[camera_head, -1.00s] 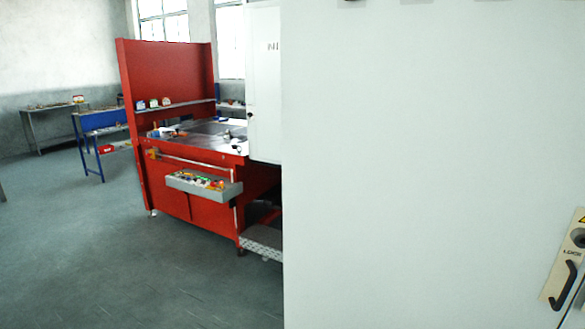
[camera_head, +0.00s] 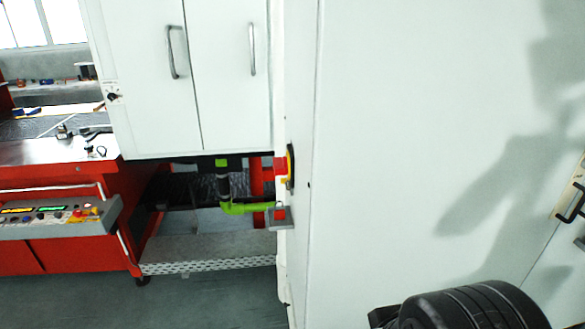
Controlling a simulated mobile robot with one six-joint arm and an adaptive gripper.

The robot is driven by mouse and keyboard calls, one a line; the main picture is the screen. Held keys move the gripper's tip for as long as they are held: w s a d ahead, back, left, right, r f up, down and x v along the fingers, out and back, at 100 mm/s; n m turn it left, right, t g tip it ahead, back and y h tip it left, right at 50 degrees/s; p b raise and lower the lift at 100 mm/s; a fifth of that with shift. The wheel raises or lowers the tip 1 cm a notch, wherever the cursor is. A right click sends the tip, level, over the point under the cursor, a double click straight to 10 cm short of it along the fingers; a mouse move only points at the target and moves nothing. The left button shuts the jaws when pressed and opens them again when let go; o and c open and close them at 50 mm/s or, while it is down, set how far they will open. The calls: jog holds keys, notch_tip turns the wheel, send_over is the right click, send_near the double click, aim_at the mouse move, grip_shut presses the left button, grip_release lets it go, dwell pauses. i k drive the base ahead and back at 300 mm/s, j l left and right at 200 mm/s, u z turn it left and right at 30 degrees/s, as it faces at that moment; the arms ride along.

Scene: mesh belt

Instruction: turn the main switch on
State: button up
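A yellow, black and red fitting (camera_head: 290,167) that looks like the main switch sits on the narrow left side of the large white cabinet (camera_head: 420,110). I see it almost edge-on, so its handle position cannot be read. A black ridged, rounded part, probably of my arm, shows at the bottom right, in front of the cabinet and well apart from the fitting. My gripper's fingers are not in view.
A grey box with a red button (camera_head: 279,215) is below the fitting. White cupboard doors (camera_head: 225,75), a red machine (camera_head: 70,258) with a control panel (camera_head: 55,220) and a perforated step (camera_head: 205,264) stand left. Floor at the lower left is clear.

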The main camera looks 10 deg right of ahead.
aim_at(280, 163)
jog(key=i+j+u, duration=0.45)
jog(key=i+j, duration=0.55)
